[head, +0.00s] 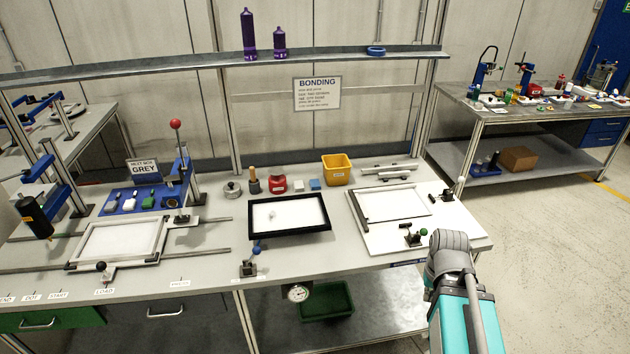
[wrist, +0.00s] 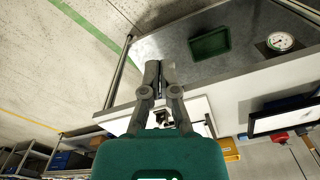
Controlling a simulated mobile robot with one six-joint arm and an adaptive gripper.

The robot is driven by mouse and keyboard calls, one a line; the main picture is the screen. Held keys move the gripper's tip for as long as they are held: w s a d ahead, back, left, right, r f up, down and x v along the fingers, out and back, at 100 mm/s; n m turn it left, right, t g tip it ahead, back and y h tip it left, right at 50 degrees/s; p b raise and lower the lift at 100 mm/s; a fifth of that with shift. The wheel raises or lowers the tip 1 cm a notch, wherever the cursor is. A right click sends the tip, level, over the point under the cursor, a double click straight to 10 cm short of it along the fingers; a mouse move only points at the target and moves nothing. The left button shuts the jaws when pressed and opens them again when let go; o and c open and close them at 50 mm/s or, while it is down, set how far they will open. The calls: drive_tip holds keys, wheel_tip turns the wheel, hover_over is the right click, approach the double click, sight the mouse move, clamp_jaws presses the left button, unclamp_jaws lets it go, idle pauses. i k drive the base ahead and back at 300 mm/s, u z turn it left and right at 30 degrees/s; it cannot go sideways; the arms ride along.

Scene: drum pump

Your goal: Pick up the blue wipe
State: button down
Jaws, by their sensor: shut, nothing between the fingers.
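The blue wipe (head: 315,184) appears to be the small light-blue square on the bench in the head view. It lies between a white block (head: 299,185) and the yellow bin (head: 337,169), behind the black-framed tray (head: 290,216). I cannot make it out in the wrist view. My gripper (wrist: 160,68) is shut and empty in the wrist view, its fingers together. It is away from the wipe, near the bench's front right side. In the head view my arm's upper end shows at the lower right, and the fingers are hidden.
A red jar (head: 278,184) and a wood-handled tool (head: 253,180) stand left of the wipe. A white plate fixture (head: 390,238) with toggle clamps is at the right. A shelf (head: 200,65) runs above the bench. A green tray (head: 327,301) sits below.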

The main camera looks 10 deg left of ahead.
sight(314, 184)
drive_tip(key=k, duration=0.65)
drive_tip(key=u, duration=0.35)
drive_tip(key=i, duration=0.65)
drive_tip(key=u, duration=0.75)
drive_tip(key=i, duration=1.6)
drive_tip(key=z, duration=0.35)
